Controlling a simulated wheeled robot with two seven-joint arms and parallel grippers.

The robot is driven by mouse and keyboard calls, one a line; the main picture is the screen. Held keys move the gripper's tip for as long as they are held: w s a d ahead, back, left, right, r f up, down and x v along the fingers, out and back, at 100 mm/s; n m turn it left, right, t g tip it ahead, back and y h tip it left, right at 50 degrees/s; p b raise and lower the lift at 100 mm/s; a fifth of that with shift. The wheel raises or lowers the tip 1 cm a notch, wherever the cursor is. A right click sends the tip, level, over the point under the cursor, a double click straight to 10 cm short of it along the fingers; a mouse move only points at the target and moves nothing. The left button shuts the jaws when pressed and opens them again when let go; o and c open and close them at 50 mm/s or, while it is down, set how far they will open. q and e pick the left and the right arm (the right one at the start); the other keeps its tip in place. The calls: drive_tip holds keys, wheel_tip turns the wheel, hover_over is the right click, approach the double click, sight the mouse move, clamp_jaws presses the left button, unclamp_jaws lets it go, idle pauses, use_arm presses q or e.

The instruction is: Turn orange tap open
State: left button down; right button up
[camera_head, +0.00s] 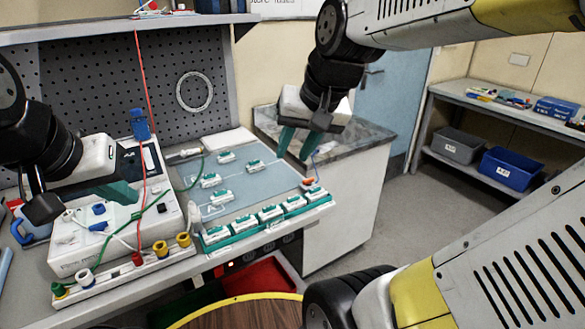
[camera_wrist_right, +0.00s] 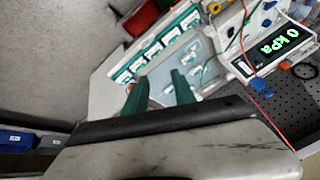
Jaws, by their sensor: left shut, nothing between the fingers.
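A small orange piece, which looks like the orange tap (camera_head: 309,181), sits at the right end of the bench beside the row of white and green connectors (camera_head: 270,214). Its handle position is too small to tell. My right gripper (camera_head: 298,143) is above and behind it, with its two teal fingers apart and nothing between them. The spread fingers also show in the right wrist view (camera_wrist_right: 161,92), pointing at the bench; the tap is not clear there.
A blue-grey mat (camera_head: 237,187) with several connectors lies on the bench. Colored ports (camera_head: 160,249), tubes and a red cable crowd the left side. A white cabinet (camera_head: 345,205) stands behind right. Shelves with a blue bin (camera_head: 509,168) are further right.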

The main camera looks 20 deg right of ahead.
drive_tip(key=w+d+f+m+g, duration=0.1)
drive_tip(key=w+d+f+m, duration=0.15)
drive_tip(key=w, duration=0.45)
drive_tip(key=w+d+f+m+g, duration=0.1)
drive_tip(key=w+d+f+m, duration=0.2)
drive_tip(key=w, duration=0.4)
drive_tip(key=m+g+h, duration=0.2)
drive_tip(key=m+g, duration=0.1)
drive_tip(key=m, duration=0.4)
approach(309, 179)
drive_tip(key=shift+a, duration=0.15)
drive_tip(key=shift+w+f, duration=0.15)
drive_tip(key=shift+f, duration=0.2)
wheel_tip(309, 179, down, 8)
drive_tip(key=shift+r, duration=0.2)
clamp_jaws()
